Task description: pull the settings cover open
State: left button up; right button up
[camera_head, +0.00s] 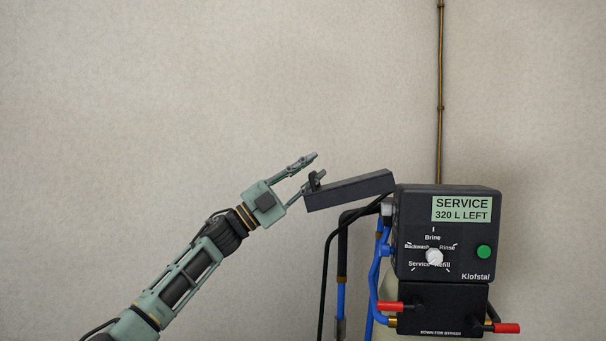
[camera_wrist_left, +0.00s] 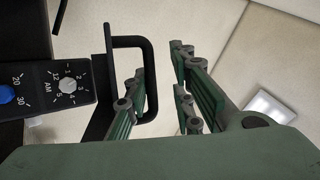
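The settings cover (camera_head: 350,191) is a long dark slab sticking out to the left from the top left of the black control unit. Its black loop handle (camera_head: 317,180) is near its left end. In the left wrist view the cover (camera_wrist_left: 105,85) shows edge-on, standing out beside a dial panel, with the handle (camera_wrist_left: 149,75) to its right. My left gripper (camera_head: 317,166) is open at the handle. One finger appears to reach inside the loop and the other is apart outside it, with the bar between them. My right gripper is out of view.
The control unit (camera_head: 448,255) has a green button (camera_head: 484,252), a selector dial (camera_head: 434,257) and red-handled valves below. The dial panel (camera_wrist_left: 62,82) carries a white and a blue knob. Hoses (camera_head: 330,250) hang below the cover. The area left of and above the cover is clear.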

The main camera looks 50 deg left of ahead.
pick_arm(q)
jog(key=shift+s+a+r+t, duration=0.25)
jog(key=shift+s+r+t, duration=0.05)
jog(key=shift+r, duration=0.35)
jog(key=shift+w+d+f, duration=0.1)
jog(key=shift+d+f, duration=0.05)
jog(key=shift+f, duration=0.5)
jog(key=shift+w+d+f, duration=0.1)
jog(key=shift+f, duration=0.5)
jog(key=r+v, duration=0.1)
jog(key=v, duration=1)
jog(key=shift+s+a, duration=0.2)
jog(key=shift+s, duration=0.1)
jog(key=shift+s+a, duration=0.1)
jog(key=shift+s, duration=0.05)
